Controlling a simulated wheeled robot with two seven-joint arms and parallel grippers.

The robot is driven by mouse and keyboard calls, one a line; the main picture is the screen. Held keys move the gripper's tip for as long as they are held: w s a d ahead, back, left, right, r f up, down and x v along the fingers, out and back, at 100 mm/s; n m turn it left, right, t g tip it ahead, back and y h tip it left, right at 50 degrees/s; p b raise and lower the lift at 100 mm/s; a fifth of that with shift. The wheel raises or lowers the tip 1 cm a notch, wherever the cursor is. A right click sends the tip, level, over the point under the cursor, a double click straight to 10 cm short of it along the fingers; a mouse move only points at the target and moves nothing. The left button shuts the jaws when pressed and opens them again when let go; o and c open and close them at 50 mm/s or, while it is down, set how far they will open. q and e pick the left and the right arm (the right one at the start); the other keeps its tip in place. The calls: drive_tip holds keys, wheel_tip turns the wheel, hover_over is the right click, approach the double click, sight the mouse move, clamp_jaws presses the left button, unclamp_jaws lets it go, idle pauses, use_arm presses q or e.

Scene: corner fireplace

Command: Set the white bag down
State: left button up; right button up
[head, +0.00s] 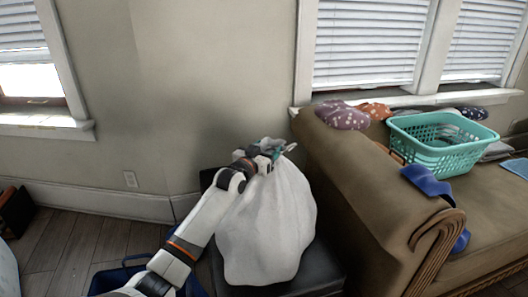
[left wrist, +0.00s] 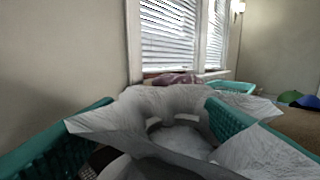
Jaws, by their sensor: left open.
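The white bag (head: 268,225) stands upright and full on a low black surface (head: 325,285) beside the sofa. Its gathered top is beside my left gripper (head: 272,156), whose arm comes in from the lower left. In the left wrist view, the teal fingers of my left gripper (left wrist: 160,105) are spread wide. The crumpled top of the white bag (left wrist: 165,135) lies between and below them. I cannot tell whether the fingers touch it. My right gripper is not in view.
A brown sofa (head: 350,175) stands close on the right, with a teal laundry basket (head: 440,158) and scattered clothes on it. A wall with windows is behind. A blue container (head: 120,275) is at the lower left. Some wooden floor (head: 75,245) is clear on the left.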

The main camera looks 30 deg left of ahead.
use_arm(q)
drive_tip(key=shift+s, duration=0.25)
drive_tip(key=s+d+p, duration=0.1)
drive_tip(key=s, duration=1)
drive_tip(key=shift+s+p, duration=0.25)
drive_tip(key=shift+p, duration=0.1)
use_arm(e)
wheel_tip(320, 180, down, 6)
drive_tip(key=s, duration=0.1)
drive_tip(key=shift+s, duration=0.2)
